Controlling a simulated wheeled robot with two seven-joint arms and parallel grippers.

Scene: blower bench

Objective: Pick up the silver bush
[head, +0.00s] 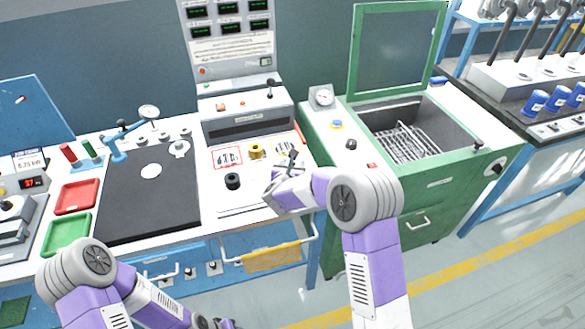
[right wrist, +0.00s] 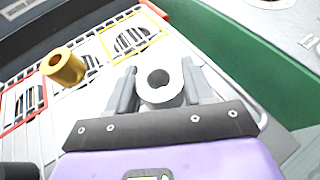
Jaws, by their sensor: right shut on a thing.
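The silver bush (right wrist: 158,88) is a short pale ring with a dark bore. In the right wrist view it stands between the two fingers of my right gripper (right wrist: 165,92), which is shut on it. In the head view my right gripper (head: 283,172) is over the right part of the white panel on the bench, and its own wrist mostly hides the bush. I cannot tell whether the bush touches the panel. My left arm comes in at the bottom left, with its gripper (head: 218,323) low at the frame's edge, too cut off to judge.
A brass bush (head: 256,150) stands left of my right gripper, and it also shows in the right wrist view (right wrist: 65,66). A black bush (head: 232,181) stands nearer the front. A green machine (head: 440,183) with an open lid and wire basket is at right.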

